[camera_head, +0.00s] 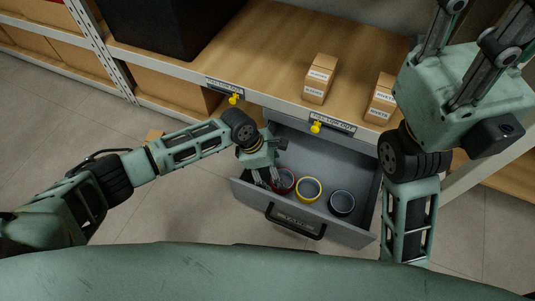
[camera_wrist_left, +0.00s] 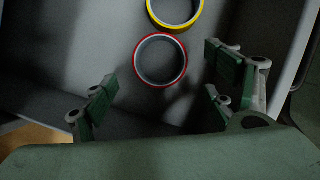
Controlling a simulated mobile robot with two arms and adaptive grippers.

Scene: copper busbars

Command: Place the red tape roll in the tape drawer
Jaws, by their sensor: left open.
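The red tape roll (camera_head: 284,182) lies flat on the floor of the open grey drawer (camera_head: 345,232), near its left side. In the left wrist view the red tape roll (camera_wrist_left: 160,60) lies ahead of and between the fingers, apart from both. My left gripper (camera_head: 268,185) is over the left part of the drawer, just left of the roll. In the wrist view my left gripper (camera_wrist_left: 160,95) has its fingers spread wide with nothing between them. My right arm stands at the right, with its gripper not clearly visible.
A yellow tape roll (camera_head: 308,189) and a dark grey-rimmed roll (camera_head: 342,203) lie in the same drawer, right of the red one. The drawer's front handle (camera_head: 295,222) faces me. Small cardboard boxes (camera_head: 319,79) stand on the wooden shelf above, beside a black bin (camera_head: 165,25).

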